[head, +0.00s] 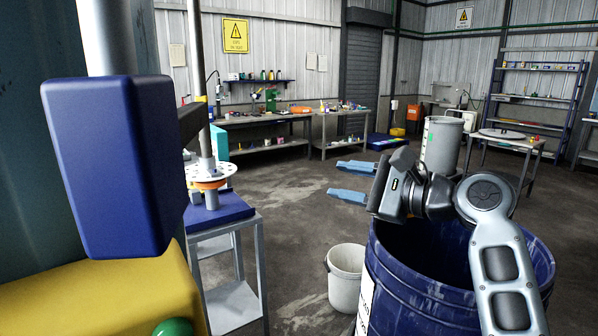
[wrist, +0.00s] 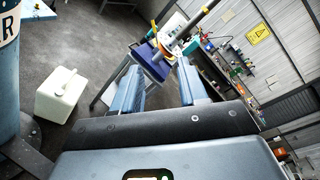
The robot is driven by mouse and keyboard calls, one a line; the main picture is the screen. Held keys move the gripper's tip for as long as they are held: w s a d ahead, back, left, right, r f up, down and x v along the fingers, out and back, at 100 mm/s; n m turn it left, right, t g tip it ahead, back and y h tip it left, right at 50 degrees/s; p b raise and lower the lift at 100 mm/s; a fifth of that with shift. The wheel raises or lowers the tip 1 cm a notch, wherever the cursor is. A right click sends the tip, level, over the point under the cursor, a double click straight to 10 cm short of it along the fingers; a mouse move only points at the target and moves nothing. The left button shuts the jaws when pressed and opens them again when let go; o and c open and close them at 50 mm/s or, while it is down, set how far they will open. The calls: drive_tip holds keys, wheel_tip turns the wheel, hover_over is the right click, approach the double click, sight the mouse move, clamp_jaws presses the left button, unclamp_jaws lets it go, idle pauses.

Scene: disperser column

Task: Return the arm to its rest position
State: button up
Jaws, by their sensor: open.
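My gripper (head: 352,181) is raised above the blue drum (head: 460,300) in the head view, its two blue fingers pointing left and spread apart. Nothing is between the fingers. My arm comes in from the lower right and passes in front of the drum. In the wrist view my gripper (wrist: 160,85) also shows its fingers apart, with floor and the stand behind them.
A stand (head: 214,222) with a white perforated disc (head: 212,175) is left of my gripper. A white bucket (head: 346,277) stands beside the drum. A blue block (head: 115,165) fills the near left. A grey bin (head: 441,145) stands behind my gripper. Open floor lies between.

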drive_tip(key=s+d+f+t+h, duration=0.1)
drive_tip(key=s+f+h, duration=0.1)
drive_tip(key=f, duration=0.4)
drive_tip(key=s+d+f+t+h, duration=0.1)
drive_tip(key=s+d+f, duration=0.15)
drive_tip(key=f, duration=0.45)
drive_tip(key=s+d+f+n+t+h, duration=0.1)
drive_tip(key=s+d+f+h, duration=0.2)
drive_tip(key=s+f, duration=0.55)
drive_tip(key=s+d+f+n+t+h, duration=0.15)
drive_tip(key=s+f+h, duration=0.25)
drive_tip(key=s+f, duration=0.45)
drive_tip(key=s+d+n+h, duration=0.1)
drive_tip(key=s+d+n, duration=0.15)
drive_tip(key=s, duration=0.65)
drive_tip(key=s+d+n+h, duration=0.1)
drive_tip(key=s+d+n, duration=0.15)
drive_tip(key=s, duration=0.65)
drive_tip(key=s+r+n+h, duration=0.1)
drive_tip(key=s+r+n, duration=0.7)
drive_tip(key=s, duration=0.5)
drive_tip(key=shift+s+r, duration=0.3)
drive_tip(key=shift+r, duration=0.1)
